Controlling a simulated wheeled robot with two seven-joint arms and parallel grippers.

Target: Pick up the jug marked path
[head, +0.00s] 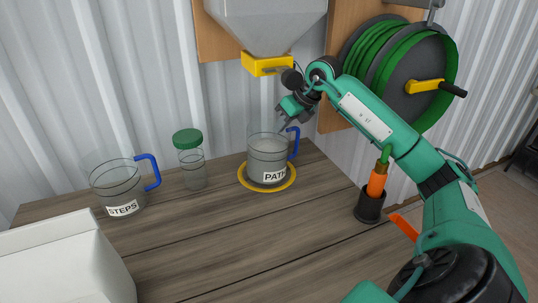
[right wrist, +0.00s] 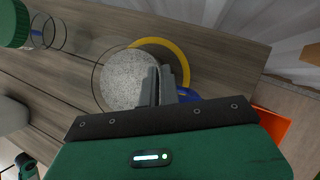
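The jug marked PATH (head: 267,160) is clear, with a blue handle (head: 294,141) on its right and grey grainy stuff inside. It stands upright on a yellow-rimmed round mat (head: 243,181). My right gripper (head: 281,133) reaches down at the jug's rim, beside the handle. In the right wrist view, the fingers (right wrist: 159,88) are close together, one on each side of the jug's wall, with the grey fill (right wrist: 125,80) to their left. The fingertips' contact is partly hidden. My left gripper does not show clearly in either view.
A clear jug marked STEPS (head: 115,190) and a green-lidded jar (head: 190,163) stand to the left. A white box (head: 60,265) is at the front left. A black holder (head: 370,205) with an orange-handled tool stands right. A hopper (head: 267,25) hangs above. The middle front tabletop is clear.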

